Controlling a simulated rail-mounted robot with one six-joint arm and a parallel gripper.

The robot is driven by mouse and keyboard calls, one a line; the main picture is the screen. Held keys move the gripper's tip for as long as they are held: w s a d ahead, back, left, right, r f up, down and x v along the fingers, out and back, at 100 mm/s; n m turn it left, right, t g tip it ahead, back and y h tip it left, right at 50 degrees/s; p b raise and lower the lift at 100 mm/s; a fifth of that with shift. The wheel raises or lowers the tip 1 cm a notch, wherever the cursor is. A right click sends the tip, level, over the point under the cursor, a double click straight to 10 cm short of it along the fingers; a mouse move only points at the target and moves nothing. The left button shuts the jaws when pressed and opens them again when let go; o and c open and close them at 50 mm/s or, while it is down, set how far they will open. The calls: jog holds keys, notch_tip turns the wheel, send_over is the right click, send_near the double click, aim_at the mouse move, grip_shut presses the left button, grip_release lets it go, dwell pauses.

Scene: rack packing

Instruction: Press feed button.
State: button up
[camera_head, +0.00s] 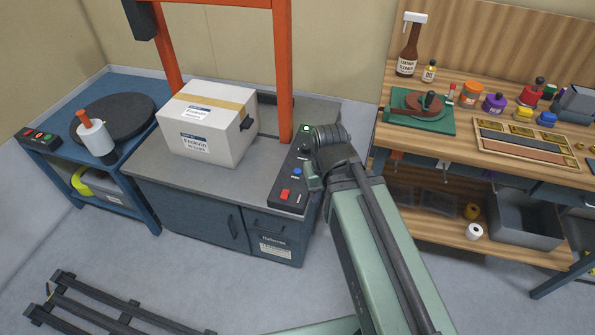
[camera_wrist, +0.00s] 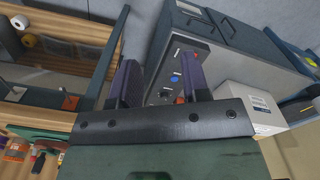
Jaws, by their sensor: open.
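A dark control panel (camera_head: 291,178) lies along the right edge of the grey-topped machine. It carries a red button (camera_head: 285,194) at the front, a blue button (camera_head: 296,171) behind it and a lit green element (camera_head: 305,128) at the far end. The labels are too small to read, so I cannot tell which is the feed button. In the wrist view, my gripper (camera_wrist: 158,80) is open and empty, with the panel and the blue button (camera_wrist: 175,78) seen between and beyond its fingers. In the head view, my wrist hides part of the panel's right side.
A taped carton (camera_head: 207,123) stands on the machine top beneath an orange frame (camera_head: 283,75). A blue bench (camera_head: 78,150) with a wrap roll is at left. A wooden workbench (camera_head: 470,145) with bottles and tools is at right. Dark rails (camera_head: 100,305) lie on the floor in front.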

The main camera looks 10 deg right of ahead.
jog(key=shift+c, duration=0.3)
grip_shut()
dwell(1.6)
